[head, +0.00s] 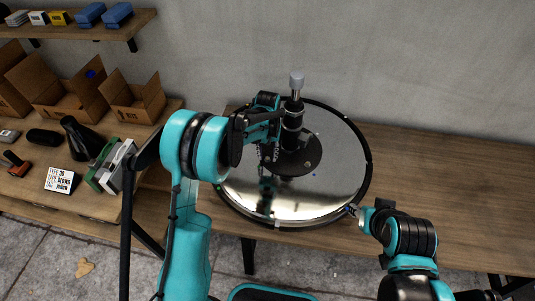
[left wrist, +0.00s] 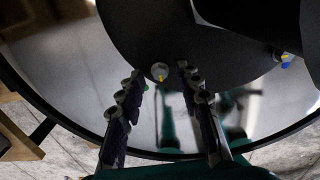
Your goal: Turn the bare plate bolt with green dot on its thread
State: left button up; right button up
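A round mirror-like disc (head: 330,195) carries a dark round plate (head: 290,165) with an upright black column (head: 292,125). My left gripper (head: 270,128) is beside the column, above the plate's left side. In the left wrist view its two fingers (left wrist: 160,78) are apart. A plate bolt (left wrist: 159,72) with a yellow mark shows between the fingertips; contact cannot be told. A green dot (left wrist: 145,88) shows beside it, close to the left finger. Another bolt (left wrist: 285,58) with yellow and blue marks is at the right. My right gripper (head: 355,210) is at the disc's front right rim, its fingers too small to judge.
The disc lies on a wooden bench (head: 440,180) against a grey wall. The bench is clear to the right. Open cardboard boxes (head: 75,95), a black hairdryer-like item (head: 80,138) and small items crowd the left. A shelf (head: 75,30) hangs above them.

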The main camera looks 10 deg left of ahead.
aim_at(267, 158)
pick_arm(q)
notch_tip(267, 158, up, 12)
dwell(0.7)
